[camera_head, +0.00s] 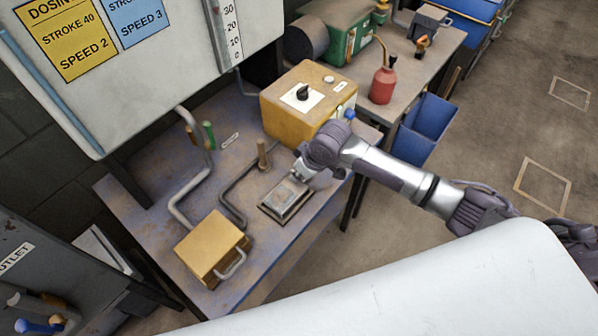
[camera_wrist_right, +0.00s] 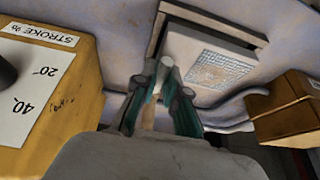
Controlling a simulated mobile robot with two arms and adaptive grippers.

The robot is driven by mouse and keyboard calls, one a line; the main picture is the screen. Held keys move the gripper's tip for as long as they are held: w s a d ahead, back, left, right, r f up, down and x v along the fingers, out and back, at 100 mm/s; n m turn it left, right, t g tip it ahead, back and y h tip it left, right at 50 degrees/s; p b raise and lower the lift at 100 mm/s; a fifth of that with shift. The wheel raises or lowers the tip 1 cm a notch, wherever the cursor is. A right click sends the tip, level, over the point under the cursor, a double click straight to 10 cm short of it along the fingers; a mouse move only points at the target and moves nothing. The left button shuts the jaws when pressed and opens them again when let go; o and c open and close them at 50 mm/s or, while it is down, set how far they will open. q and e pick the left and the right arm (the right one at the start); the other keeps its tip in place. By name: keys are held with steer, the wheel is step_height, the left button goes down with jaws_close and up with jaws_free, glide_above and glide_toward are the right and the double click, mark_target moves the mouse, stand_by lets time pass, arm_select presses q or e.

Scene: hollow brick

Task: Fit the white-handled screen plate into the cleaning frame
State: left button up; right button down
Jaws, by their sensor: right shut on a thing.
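The cleaning frame (camera_head: 268,211) is a shallow, dark-rimmed rectangle on the worn blue-grey bench. The pale screen plate (camera_head: 286,199) lies over or within it; I cannot tell whether it sits fully flat. In the right wrist view, the plate's mesh patch (camera_wrist_right: 218,69) shows inside the frame's dark rim (camera_wrist_right: 212,20). My right gripper (camera_head: 299,174) is above the frame's far right end, shut on the plate's handle. Its teal fingers (camera_wrist_right: 168,98) appear close together in the wrist view, largely hiding the handle. My left gripper is not in view.
A yellow dial box (camera_head: 305,103) stands close behind the right gripper. A yellow box with a handle (camera_head: 211,249) is at front left. A wooden peg (camera_head: 263,155) and curved pipes (camera_head: 190,198) are left of the frame. Bare bench (camera_head: 285,243) lies in front.

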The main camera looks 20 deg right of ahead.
steer(key=shift+f+b, duration=0.5)
steer(key=shift+f, duration=0.45)
stand_by(0.6)
steer(key=c, duration=1.2)
jaws_free()
steer(key=shift+o, duration=0.2)
steer(key=v, duration=1.2)
steer(key=shift+a+f, duration=0.1)
